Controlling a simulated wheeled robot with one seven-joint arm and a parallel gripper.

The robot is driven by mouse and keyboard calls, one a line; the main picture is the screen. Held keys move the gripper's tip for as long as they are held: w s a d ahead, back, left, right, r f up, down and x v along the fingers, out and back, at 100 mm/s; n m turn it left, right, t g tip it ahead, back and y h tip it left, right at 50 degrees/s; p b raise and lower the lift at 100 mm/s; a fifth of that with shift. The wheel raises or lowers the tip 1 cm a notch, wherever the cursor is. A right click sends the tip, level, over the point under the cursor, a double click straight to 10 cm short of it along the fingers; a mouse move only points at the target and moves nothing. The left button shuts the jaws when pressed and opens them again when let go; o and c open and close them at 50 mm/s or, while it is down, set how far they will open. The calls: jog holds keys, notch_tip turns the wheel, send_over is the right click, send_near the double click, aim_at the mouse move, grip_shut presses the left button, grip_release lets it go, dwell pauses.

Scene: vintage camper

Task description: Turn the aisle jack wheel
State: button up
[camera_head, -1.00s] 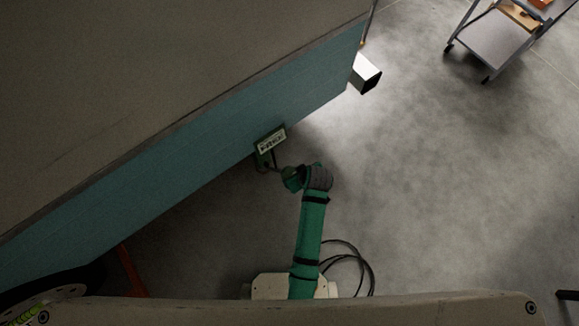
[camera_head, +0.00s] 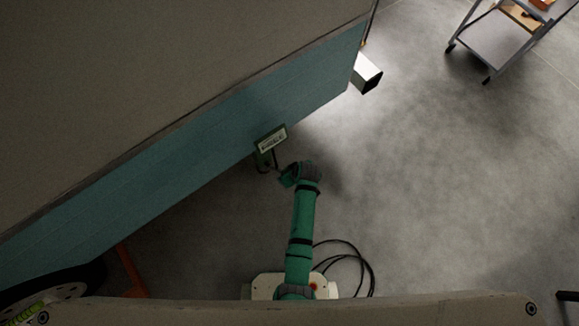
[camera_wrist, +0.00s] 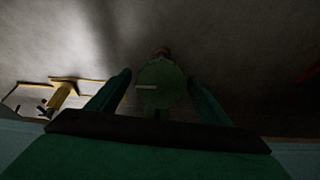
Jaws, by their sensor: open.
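A dark green round disc (camera_wrist: 160,88) with a pale stripe is in the middle of the wrist view; it looks like the jack wheel, but I cannot be sure. My gripper (camera_wrist: 160,77) is open, with one finger on each side of the disc. Gaps show between the fingers and the disc, and I cannot tell whether they touch. In the head view a green box with a pale label (camera_head: 271,143) is at the teal camper wall. The gripper end of my green arm is just below and right of it, small and dark. The wheel is not clear there.
The teal camper side (camera_head: 190,160) runs diagonally along the left. A yellow stand (camera_wrist: 62,95) shows at the left of the wrist view. A grey cart (camera_head: 495,45) stands far at the upper right. The grey floor (camera_head: 440,190) to the right is mostly clear.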

jog(key=shift+d+f, duration=0.1)
jog(key=shift+f, duration=0.05)
jog(key=c, duration=1)
jog(key=shift+a, duration=0.3)
jog(key=shift+d, duration=0.15)
jog(key=m, duration=0.4)
jog(key=shift+d+m, duration=0.1)
jog(key=shift+m, duration=0.2)
jog(key=shift+d+m+y, duration=0.1)
jog(key=shift+m+y, duration=0.3)
jog(key=shift+m, duration=1.3)
